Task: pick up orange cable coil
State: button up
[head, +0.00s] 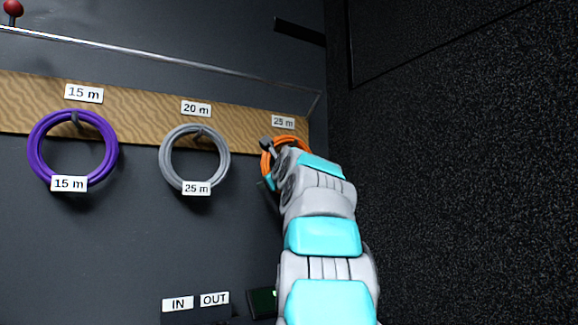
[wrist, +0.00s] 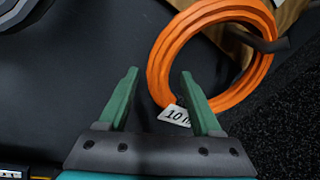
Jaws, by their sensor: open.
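The orange cable coil (head: 266,160) hangs on the wall board at the right, under the "25 m" label (head: 283,121). My arm hides most of it in the head view. In the wrist view the orange coil (wrist: 260,72) hangs on a dark peg (wrist: 258,41) and carries a white tag (wrist: 174,115) whose visible part reads "10". My gripper (wrist: 160,74) is open. In the picture, the coil's left side lies between its green fingertips, with the right fingertip over the ring's opening. I cannot tell how deep the fingers reach or whether they touch the coil.
A purple coil (head: 34,150) tagged "15 m" and a grey coil (head: 166,155) tagged "25 m" hang to the left on the wooden board (head: 140,117). A dark speckled wall (head: 460,170) stands close on the right. "IN" and "OUT" labels (head: 196,302) sit below.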

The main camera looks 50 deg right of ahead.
jog(key=shift+w+d, duration=0.3)
jog(key=shift+w, duration=0.35)
grip_shut()
dwell(1.0)
